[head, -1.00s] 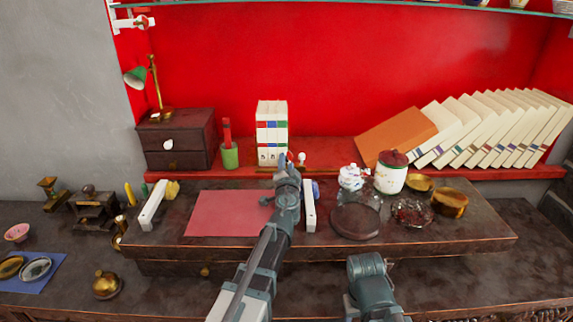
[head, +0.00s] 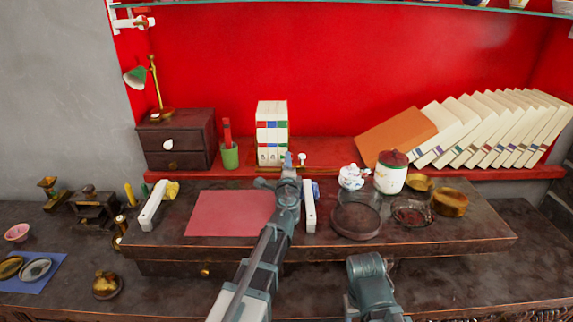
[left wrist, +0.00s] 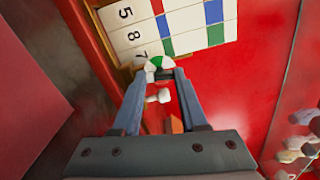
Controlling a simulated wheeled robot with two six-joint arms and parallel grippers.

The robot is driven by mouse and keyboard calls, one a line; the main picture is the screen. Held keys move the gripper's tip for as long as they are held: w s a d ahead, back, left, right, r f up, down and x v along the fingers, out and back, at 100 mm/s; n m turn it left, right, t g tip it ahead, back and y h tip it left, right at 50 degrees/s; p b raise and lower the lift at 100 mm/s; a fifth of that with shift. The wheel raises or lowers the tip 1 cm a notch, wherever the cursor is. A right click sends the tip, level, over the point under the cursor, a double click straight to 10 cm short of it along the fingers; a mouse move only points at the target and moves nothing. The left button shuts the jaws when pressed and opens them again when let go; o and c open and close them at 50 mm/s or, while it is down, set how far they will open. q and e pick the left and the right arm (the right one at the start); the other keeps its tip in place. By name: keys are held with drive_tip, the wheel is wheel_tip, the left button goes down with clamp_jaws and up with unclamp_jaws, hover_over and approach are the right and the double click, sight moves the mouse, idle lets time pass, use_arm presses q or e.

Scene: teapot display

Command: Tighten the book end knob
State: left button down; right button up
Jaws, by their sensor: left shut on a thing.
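The white numbered books (head: 271,130) stand upright as a set on the red shelf; they also show in the left wrist view (left wrist: 185,25). A brass book end base (head: 320,168) sits at their foot. My left gripper (head: 289,160) is at the right foot of the books. In the left wrist view my left gripper (left wrist: 160,74) is shut on a small round white and green knob (left wrist: 158,63), close to the books; the fingers partly hide it. A second white knob (left wrist: 157,96) shows between the fingers, and in the head view (head: 302,156).
Right of my left arm stand a white teapot (head: 352,177), a lidded jar (head: 390,172) and glass dishes. A green cup (head: 229,155) stands left of the books. Leaning books (head: 490,130) fill the shelf's right end. A red mat (head: 230,213) lies in front.

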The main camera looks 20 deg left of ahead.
use_arm(q)
drive_tip(key=m, duration=0.7)
drive_tip(key=shift+s, duration=0.1)
drive_tip(key=m, duration=0.4)
drive_tip(key=shift+m, duration=1.8)
drive_tip(key=shift+c, duration=2.2)
unclamp_jaws()
